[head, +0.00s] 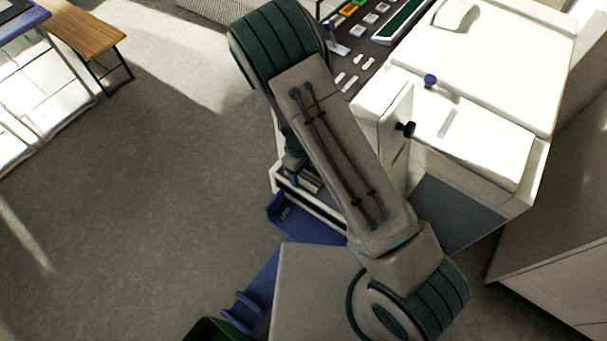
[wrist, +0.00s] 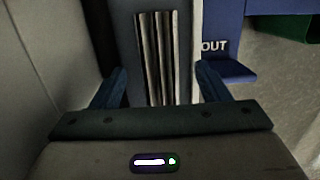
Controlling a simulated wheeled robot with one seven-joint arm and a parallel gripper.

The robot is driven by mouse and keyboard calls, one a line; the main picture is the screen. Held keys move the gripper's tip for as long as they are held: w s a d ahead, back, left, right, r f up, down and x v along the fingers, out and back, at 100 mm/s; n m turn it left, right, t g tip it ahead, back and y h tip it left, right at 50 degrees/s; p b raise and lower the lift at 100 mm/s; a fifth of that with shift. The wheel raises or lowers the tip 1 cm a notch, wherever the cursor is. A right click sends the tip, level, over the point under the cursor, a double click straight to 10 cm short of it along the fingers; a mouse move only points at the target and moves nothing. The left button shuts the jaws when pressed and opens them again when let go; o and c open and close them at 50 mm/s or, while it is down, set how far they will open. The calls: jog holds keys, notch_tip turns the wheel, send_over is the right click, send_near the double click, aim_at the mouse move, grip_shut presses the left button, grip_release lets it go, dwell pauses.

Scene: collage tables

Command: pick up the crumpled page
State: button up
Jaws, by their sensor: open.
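A pleated, grey-white striped sheet, which looks like the crumpled page (wrist: 148,55), stands in a grey slot in the wrist view. In the head view I cannot make the page out; my arm covers much of that side of the machine. My gripper (wrist: 160,78) is open. Its two blue-green fingers are spread to the left and right of the page in the picture. I cannot tell how much depth lies between the fingertips and the page, and I see no contact.
A white machine (head: 490,60) with a dark button panel (head: 362,50) stands beside my arm. A blue tray marked OUT (wrist: 228,70) is right of the slot; blue trays (head: 290,218) also show in the head view. Open grey floor (head: 120,200) lies to the left.

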jog(key=c, duration=1.1)
jog(key=shift+o, duration=0.2)
